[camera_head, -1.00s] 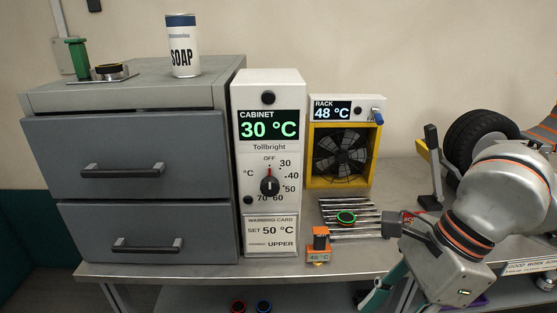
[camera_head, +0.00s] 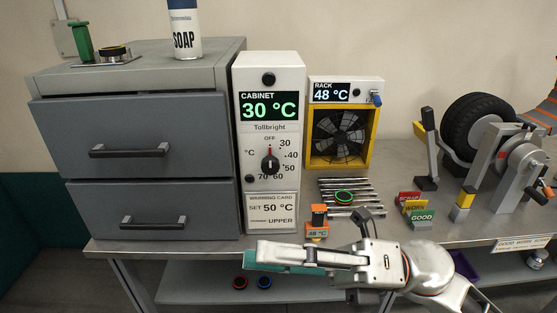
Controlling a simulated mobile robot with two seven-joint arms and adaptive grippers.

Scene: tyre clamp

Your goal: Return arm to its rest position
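My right arm (camera_head: 428,268) comes in from the lower right and lies along the bench's front edge. Its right gripper (camera_head: 262,257) points left, with a grey finger and a teal pad in front of the bench. The fingers overlap from this side, so I cannot tell whether they are open or shut. No held object shows. My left gripper is not in view.
A grey drawer cabinet (camera_head: 135,145) stands left, with a soap can (camera_head: 185,32) on top. The control panel (camera_head: 270,140) reads 30 °C. A yellow-framed fan (camera_head: 340,138) stands behind a rod rack bearing a green-rimmed ring (camera_head: 344,197). Small colored signs (camera_head: 420,217) stand right of it.

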